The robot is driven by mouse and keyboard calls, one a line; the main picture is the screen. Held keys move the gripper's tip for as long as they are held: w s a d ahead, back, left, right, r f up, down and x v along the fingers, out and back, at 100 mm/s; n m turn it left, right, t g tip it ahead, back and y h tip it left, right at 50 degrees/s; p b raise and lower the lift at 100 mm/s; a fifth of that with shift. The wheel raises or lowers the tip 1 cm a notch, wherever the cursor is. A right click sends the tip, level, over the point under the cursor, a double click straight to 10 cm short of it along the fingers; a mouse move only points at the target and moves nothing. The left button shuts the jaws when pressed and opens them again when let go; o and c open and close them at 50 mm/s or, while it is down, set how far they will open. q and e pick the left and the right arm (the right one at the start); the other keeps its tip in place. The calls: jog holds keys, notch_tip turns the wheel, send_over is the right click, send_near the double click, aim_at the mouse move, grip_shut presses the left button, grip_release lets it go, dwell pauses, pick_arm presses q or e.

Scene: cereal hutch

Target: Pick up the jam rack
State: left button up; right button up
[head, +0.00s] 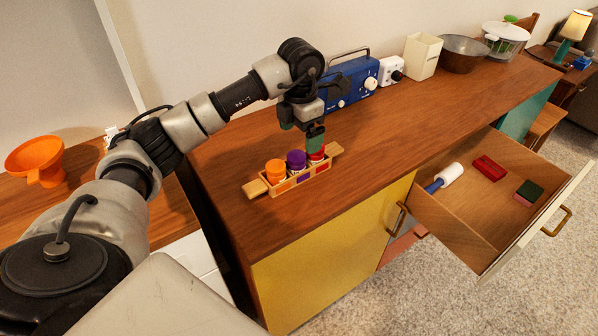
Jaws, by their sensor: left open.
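The jam rack (290,187) is a small light-wood tray with a handle tab at each end. It stands on the wooden counter near its front edge, above the yellow door. It holds an orange-lidded jar (275,168), a purple-lidded jar (296,160) and a red-lidded jar (318,155). My left gripper (315,140) points down over the right end of the rack, by the red-lidded jar. It is open; its fingertips partly hide that jar, and I cannot tell whether they touch it. My right gripper is not in view.
Behind stand a blue radio (350,90), a white box-shaped device (391,72), a cream canister (423,55) and a dark bowl (463,55). An open drawer (465,235) juts out at right with small items. An orange funnel (35,160) sits far left. The counter right of the rack is clear.

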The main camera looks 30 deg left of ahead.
pick_arm(q)
jog(key=f, duration=0.2)
jog(key=shift+s+f, duration=0.2)
jog(key=shift+f, duration=0.1)
jog(key=shift+d+f, duration=0.2)
jog(key=shift+f, duration=1.4)
jog(key=shift+d+f, duration=0.15)
jog(key=shift+f, duration=1.4)
jog(key=shift+c, duration=0.4)
jog(key=shift+r, duration=0.1)
jog(key=c, duration=1)
